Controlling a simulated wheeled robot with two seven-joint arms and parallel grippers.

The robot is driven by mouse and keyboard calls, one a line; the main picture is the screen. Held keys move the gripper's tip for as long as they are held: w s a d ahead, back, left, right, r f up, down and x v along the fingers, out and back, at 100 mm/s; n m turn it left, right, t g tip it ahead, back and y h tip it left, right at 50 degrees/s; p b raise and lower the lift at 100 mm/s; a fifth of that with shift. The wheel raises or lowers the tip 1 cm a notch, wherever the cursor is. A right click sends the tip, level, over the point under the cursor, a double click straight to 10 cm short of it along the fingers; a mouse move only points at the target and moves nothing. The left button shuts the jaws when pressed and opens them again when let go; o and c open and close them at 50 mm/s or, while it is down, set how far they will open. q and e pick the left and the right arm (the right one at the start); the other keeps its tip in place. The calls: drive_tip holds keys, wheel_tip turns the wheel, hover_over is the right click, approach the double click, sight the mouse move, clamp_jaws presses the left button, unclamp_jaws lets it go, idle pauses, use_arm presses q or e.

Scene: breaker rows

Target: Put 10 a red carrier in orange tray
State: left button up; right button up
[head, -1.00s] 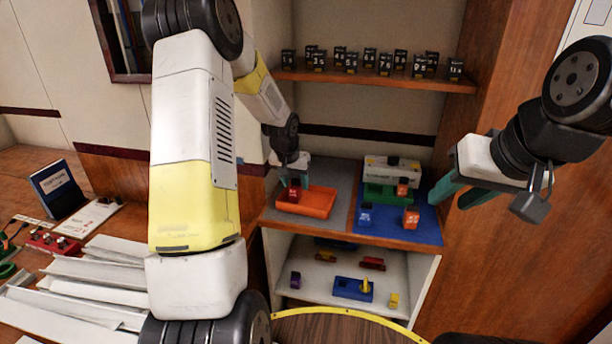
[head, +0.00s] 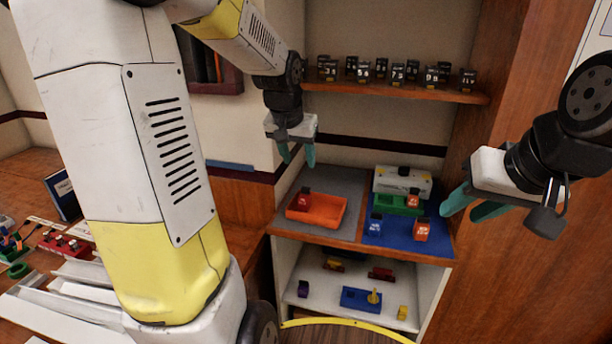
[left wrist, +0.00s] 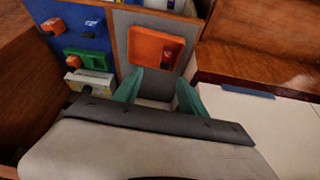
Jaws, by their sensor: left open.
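The orange tray (head: 333,217) sits on the grey left part of the cabinet top. A red carrier (head: 305,198) with a dark top stands inside it at the back left corner; its label is too small to read. In the left wrist view the orange tray (left wrist: 147,45) and the red carrier (left wrist: 168,56) lie just beyond my fingertips. My left gripper (head: 297,154) is open and empty, above and behind the tray, apart from the carrier. It also shows in the left wrist view (left wrist: 159,83). My right gripper (head: 465,211) is open and empty at the cabinet's right side.
A blue mat (head: 395,237) to the right holds a green tray (head: 390,206) with an orange carrier, a blue carrier (head: 375,224), another orange carrier (head: 421,229) and a pale box (head: 388,182). Several black units line the upper shelf (head: 400,92). Coloured parts lie on the lower shelf (head: 325,285).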

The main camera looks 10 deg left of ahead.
use_arm(q)
drive_tip(key=s+d+r+h, duration=0.1)
drive_tip(key=s+d+r, duration=0.1)
drive_tip(key=s, duration=0.8)
drive_tip(key=s+d+r+t, duration=0.1)
drive_tip(key=s+d+r, duration=0.1)
drive_tip(key=s, duration=0.9)
drive_tip(key=shift+s+d+r+h, duration=0.15)
drive_tip(key=shift+s+r+h, duration=0.2)
drive_tip(key=shift+r, duration=0.4)
